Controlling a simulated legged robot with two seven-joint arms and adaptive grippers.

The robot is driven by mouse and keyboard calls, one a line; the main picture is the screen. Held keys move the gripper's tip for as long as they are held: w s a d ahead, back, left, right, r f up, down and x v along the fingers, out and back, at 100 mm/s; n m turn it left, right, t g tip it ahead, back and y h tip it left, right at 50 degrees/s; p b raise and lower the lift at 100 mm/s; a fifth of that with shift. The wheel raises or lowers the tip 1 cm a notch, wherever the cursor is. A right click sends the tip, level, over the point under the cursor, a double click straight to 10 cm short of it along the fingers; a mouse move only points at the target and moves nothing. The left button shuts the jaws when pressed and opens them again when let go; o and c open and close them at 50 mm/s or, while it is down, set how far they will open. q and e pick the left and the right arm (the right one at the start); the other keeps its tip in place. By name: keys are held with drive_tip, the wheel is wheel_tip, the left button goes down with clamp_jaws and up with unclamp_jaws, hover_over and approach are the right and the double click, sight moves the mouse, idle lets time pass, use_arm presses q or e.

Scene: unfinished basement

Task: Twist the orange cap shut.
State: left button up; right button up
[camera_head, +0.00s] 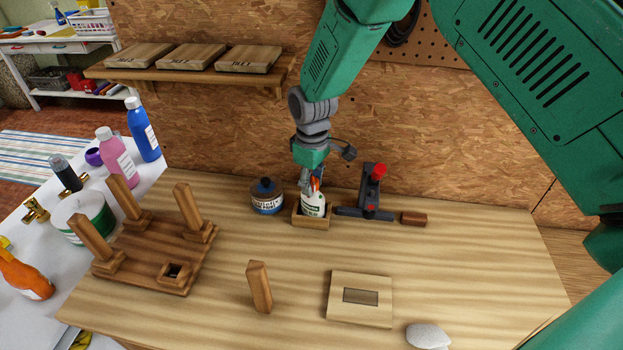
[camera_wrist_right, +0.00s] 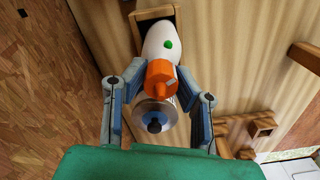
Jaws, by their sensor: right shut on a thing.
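The white glue bottle (camera_head: 313,206) stands in a small open wooden box (camera_head: 311,221) at the back of the workbench. Its orange cap (camera_head: 315,184) is on top, partly hidden by my right gripper (camera_head: 308,180). In the right wrist view the bottle (camera_wrist_right: 160,40) with a green spot points toward the camera, and the orange cap (camera_wrist_right: 160,82) lies between the fingers. My right gripper (camera_wrist_right: 160,72) is shut on the cap from above. The cap's seat on the neck is too small to judge. My left gripper is not in view.
A labelled jar (camera_head: 267,199) stands just left of the box. A dark tool with a red knob (camera_head: 376,172) and a brown block (camera_head: 413,218) are right. An upturned wooden stool (camera_head: 150,258), a loose leg (camera_head: 259,287) and a wooden plate (camera_head: 340,313) lie nearer. The bench between is clear.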

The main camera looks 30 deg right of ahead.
drive_tip(key=m+p, duration=0.1)
drive_tip(key=m, duration=0.2)
drive_tip(key=shift+r, duration=0.1)
drive_tip(key=shift+m+p, duration=0.3)
drive_tip(key=shift+m, duration=0.8)
